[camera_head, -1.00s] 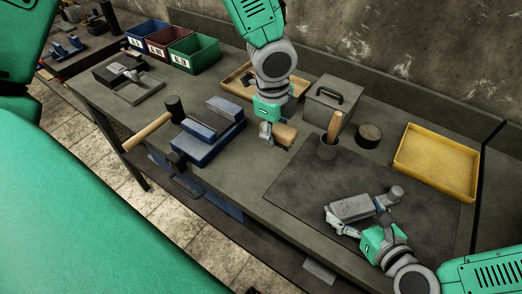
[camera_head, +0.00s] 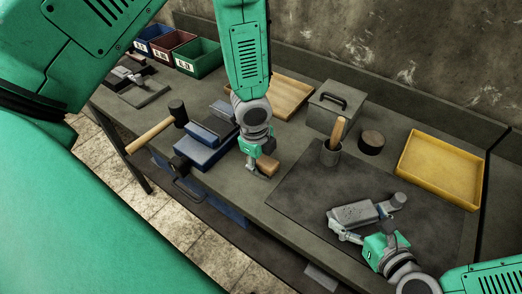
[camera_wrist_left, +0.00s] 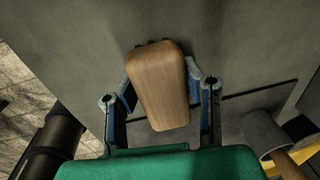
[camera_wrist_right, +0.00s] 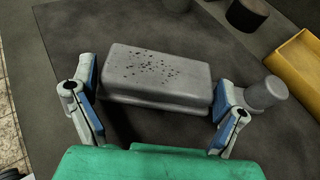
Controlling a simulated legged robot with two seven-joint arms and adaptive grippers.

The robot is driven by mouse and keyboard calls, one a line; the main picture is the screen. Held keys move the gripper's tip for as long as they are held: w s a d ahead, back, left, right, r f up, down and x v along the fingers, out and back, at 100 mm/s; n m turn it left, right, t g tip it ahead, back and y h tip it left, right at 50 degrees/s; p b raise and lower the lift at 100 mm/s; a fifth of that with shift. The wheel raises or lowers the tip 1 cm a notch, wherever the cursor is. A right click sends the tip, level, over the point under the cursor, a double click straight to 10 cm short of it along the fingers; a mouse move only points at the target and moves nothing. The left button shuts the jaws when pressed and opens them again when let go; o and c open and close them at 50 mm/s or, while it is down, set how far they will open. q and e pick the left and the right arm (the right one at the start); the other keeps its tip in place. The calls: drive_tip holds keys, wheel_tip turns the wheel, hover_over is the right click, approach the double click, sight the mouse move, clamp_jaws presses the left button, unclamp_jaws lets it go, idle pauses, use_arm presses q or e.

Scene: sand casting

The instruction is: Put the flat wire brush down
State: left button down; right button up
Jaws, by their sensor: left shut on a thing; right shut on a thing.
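The flat wire brush (camera_head: 268,166) shows as a pale wooden block; its bristles are hidden. My left gripper (camera_head: 258,164) is shut on it, low over the grey bench top just right of the blue vise. In the left wrist view the wooden block (camera_wrist_left: 160,90) sits between both fingers; I cannot tell whether it touches the bench. My right gripper (camera_head: 362,226) is shut on a grey pitted metal casting (camera_head: 354,213) with a round stub at its right end, over the dark mat. The casting also fills the right wrist view (camera_wrist_right: 157,75).
The blue vise (camera_head: 203,150) and a wooden-handled mallet (camera_head: 150,135) lie left. A wooden tray (camera_head: 305,91), a lidded grey box (camera_head: 333,112), a cup (camera_head: 331,153) with a wooden handle, a dark round block (camera_head: 371,139) and a yellow tray (camera_head: 412,176) stand behind and right.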

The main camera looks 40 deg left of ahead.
use_arm(q)
drive_tip(key=c, duration=1.1)
unclamp_jaws()
drive_tip(key=shift+o, duration=0.2)
wheel_tip(320, 180, up, 12)
drive_tip(key=s, duration=0.1)
drive_tip(key=shift+s+a, duration=0.15)
drive_tip(key=shift+a, duration=0.05)
